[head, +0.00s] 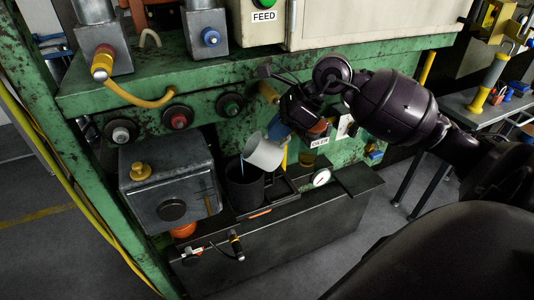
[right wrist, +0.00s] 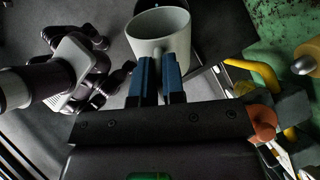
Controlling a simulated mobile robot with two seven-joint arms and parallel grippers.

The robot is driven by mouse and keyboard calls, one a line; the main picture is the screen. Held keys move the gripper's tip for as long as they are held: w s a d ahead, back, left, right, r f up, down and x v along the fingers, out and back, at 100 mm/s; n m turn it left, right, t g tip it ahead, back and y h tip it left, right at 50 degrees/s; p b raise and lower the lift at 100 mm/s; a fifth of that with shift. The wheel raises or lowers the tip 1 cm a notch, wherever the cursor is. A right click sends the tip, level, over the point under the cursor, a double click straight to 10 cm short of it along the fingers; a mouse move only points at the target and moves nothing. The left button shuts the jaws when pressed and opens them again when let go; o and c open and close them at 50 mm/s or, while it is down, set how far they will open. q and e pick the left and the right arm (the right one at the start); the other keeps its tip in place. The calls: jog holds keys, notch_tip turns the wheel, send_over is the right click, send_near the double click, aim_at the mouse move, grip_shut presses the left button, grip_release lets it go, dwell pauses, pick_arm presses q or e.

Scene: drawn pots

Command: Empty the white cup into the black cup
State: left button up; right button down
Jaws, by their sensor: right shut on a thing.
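The white cup (head: 264,152) is tilted to the left over the black cup (head: 244,188), with its rim just above the black cup's mouth. A thin bluish streak (head: 242,166) runs from the white cup's lip down toward the black cup. My right gripper (head: 278,131) has its blue fingers shut on the white cup's handle side. The right wrist view shows the white cup (right wrist: 160,34) just beyond these fingertips (right wrist: 159,73). The black cup stands upright; its contents are too dark to see. My left gripper does not show in the head view.
A grey metal box (head: 170,185) with a brass knob stands left of the black cup. The green machine frame (head: 200,75) with knobs rises close behind.

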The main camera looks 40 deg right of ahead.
jog(key=shift+w+a+r+g+h, duration=0.1)
jog(key=shift+w+a+g+h, duration=0.1)
jog(key=shift+a+g+h, duration=0.1)
dwell(0.7)
dwell(0.7)
jog(key=shift+w+a+h, duration=0.15)
jog(key=shift+h, duration=0.15)
dwell(0.5)
dwell(0.7)
jog(key=shift+w+a+r+g+h+b, duration=0.1)
jog(key=shift+w+a+g+h+b, duration=0.35)
jog(key=shift+g+h, duration=0.2)
dwell(1.6)
dwell(0.7)
jog(key=shift+a+r, duration=0.1)
jog(key=shift+a, duration=0.05)
dwell(0.4)
jog(key=shift+w+a+r+g+h, duration=0.1)
jog(key=shift+w+a+g+h, duration=0.05)
jog(key=shift+g+h, duration=0.2)
dwell(0.6)
